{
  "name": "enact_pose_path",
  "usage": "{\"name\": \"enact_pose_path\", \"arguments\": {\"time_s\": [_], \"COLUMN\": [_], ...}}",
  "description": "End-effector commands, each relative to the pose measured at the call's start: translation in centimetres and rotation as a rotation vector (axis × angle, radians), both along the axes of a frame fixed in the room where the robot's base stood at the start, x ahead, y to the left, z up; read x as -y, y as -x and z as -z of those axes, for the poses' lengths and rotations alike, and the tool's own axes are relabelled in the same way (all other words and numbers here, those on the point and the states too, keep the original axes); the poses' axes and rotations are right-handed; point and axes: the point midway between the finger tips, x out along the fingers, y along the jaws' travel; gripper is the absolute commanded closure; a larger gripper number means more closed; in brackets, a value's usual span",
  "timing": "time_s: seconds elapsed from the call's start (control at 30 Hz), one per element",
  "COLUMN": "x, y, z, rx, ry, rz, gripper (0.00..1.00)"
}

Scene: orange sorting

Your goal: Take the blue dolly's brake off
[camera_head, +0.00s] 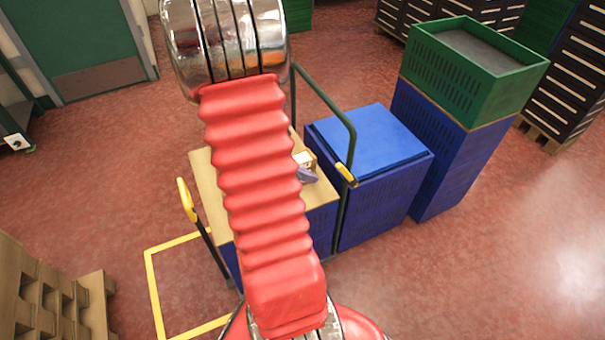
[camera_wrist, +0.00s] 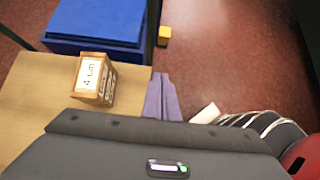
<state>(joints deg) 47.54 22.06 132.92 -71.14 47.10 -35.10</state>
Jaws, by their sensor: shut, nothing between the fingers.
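A blue crate stack with a flat blue lid (camera_head: 370,140) stands right of a wood-topped blue unit (camera_head: 205,175). A dark green tube handle (camera_head: 325,100) rises between them and carries a yellow piece (camera_head: 346,174). A yellow piece also shows in the wrist view (camera_wrist: 164,36). Another yellow grip (camera_head: 187,200) tops a dark rod at the wooden top's left side. I cannot tell which yellow piece is the brake; the wheels are hidden. My gripper (camera_head: 307,175) has purple fingers, shut and empty, above the wooden top's right side. They show in the wrist view too (camera_wrist: 162,100).
A small box labelled 4 cm (camera_wrist: 94,80) sits on the wooden top beside my fingers. A green crate (camera_head: 470,60) tops a blue stack at right. Wooden pallets (camera_head: 50,300) stand lower left. Red floor is open at lower right. My arm hides part of the wooden top.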

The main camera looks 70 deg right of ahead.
Motion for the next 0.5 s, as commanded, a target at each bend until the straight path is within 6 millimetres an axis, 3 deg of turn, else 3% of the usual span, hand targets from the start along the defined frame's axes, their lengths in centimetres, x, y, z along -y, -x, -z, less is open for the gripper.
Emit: {"name": "enact_pose_path", "arguments": {"time_s": [0.43,0.5], "x": [2.8,3.4], "y": [2.6,3.0], "z": [4.0,3.5], "rx": [0.000,0.002], "ry": [-0.002,0.002], "rz": [0.001,0.001], "gripper": [1.00,1.00]}}
